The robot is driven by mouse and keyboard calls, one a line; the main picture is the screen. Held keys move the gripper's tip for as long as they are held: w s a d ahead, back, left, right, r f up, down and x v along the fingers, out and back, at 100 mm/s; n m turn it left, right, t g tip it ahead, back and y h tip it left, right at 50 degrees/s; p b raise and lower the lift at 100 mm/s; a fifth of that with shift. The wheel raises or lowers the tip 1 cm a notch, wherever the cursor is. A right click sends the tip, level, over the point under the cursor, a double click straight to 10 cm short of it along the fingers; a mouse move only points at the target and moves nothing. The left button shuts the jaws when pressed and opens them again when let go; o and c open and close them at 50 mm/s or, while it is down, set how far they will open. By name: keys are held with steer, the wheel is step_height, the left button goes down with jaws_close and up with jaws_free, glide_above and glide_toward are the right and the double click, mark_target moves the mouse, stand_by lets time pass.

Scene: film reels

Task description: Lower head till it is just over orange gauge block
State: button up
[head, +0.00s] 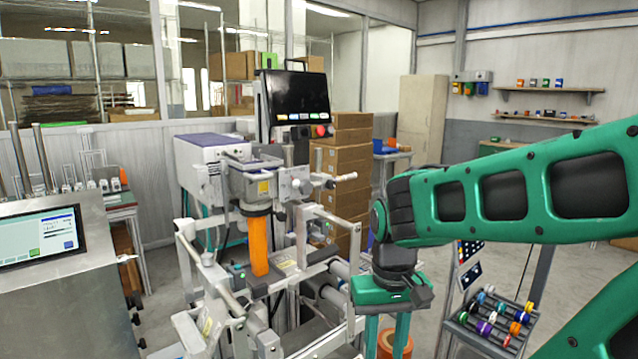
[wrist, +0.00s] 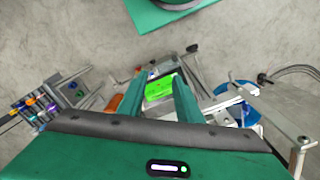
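The machine's head (head: 255,185) is a grey metal assembly with a dark round lower end, in the middle of the head view. The orange gauge block (head: 258,246) stands upright directly below it, slightly tilted in the picture. No clear gap shows between them; I cannot tell whether they touch. Knobs and a rod handle (head: 335,180) stick out on the head's right. My gripper (head: 387,325) hangs to the right of the machine, pointing down, apart from the head. In the wrist view my gripper (wrist: 160,78) has its fingers spread, with nothing visibly held.
Frame bars and rollers (head: 335,275) surround the block. A bright green piece (wrist: 158,89) shows beyond my fingers. An orange roll (head: 396,346) is behind my fingers in the head view. A rack of coloured spools (head: 492,318) stands right; a screen cabinet (head: 50,270) stands left.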

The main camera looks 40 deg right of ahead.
steer(key=shift+s+d, duration=0.1)
step_height(320, 180, up, 33)
steer(key=m, duration=1.1)
glide_above(305, 187)
steer(key=w, duration=0.1)
steer(key=f, duration=0.7)
steer(key=d+f, duration=0.1)
steer(key=f, duration=0.2)
steer(key=shift+f, duration=0.25)
